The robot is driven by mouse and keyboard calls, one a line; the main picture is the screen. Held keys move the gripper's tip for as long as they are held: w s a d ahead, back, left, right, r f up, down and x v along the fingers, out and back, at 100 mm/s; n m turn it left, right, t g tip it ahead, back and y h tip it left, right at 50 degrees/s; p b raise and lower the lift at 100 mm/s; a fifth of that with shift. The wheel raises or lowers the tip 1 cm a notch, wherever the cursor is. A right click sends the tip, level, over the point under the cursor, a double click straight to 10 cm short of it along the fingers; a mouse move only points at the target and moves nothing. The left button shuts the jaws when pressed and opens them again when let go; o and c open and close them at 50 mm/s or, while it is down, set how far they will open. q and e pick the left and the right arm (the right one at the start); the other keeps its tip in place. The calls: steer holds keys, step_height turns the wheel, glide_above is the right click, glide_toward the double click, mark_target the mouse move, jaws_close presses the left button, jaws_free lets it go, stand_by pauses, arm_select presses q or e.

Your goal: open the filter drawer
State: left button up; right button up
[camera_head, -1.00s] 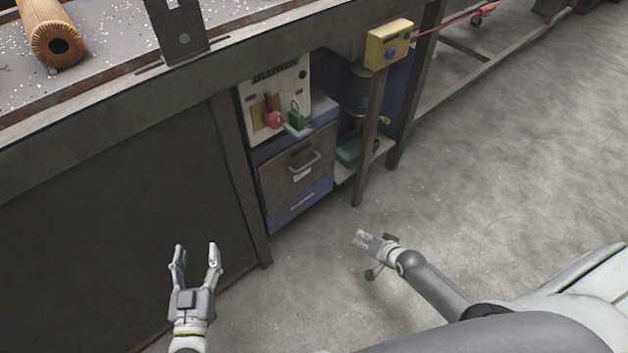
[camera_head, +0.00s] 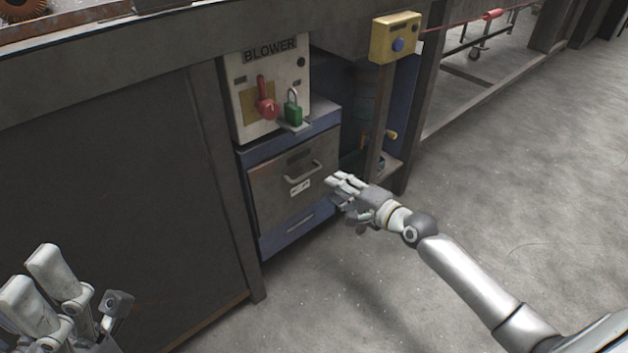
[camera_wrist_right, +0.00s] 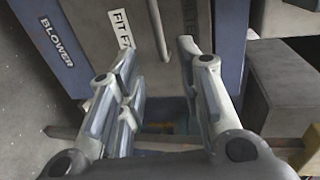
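The filter drawer (camera_head: 270,190) is a grey-brown front in a blue cabinet below the blower panel, and it looks closed. Its handle (camera_head: 304,173) is a grey bar with a white label below it. My right gripper (camera_head: 338,187) is just right of the handle in the head view. In the right wrist view my right gripper (camera_wrist_right: 157,62) is open, and the handle bar (camera_wrist_right: 158,28) shows between the fingers, beyond the tips. Contact is not visible. My left gripper (camera_head: 38,287) is open and empty at the lower left, away from the drawer.
The blower panel (camera_head: 270,85) has a red lever (camera_head: 266,100) and a green padlock (camera_head: 293,112). A yellow box (camera_head: 396,38) tops a post (camera_head: 378,125) right of the drawer. A dark bench panel (camera_head: 110,190) stands left. Floor in front is clear.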

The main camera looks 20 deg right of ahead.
mark_target(312, 174)
steer(key=shift+b+x, duration=1.95)
steer(key=shift+x, duration=3.05)
jaws_close()
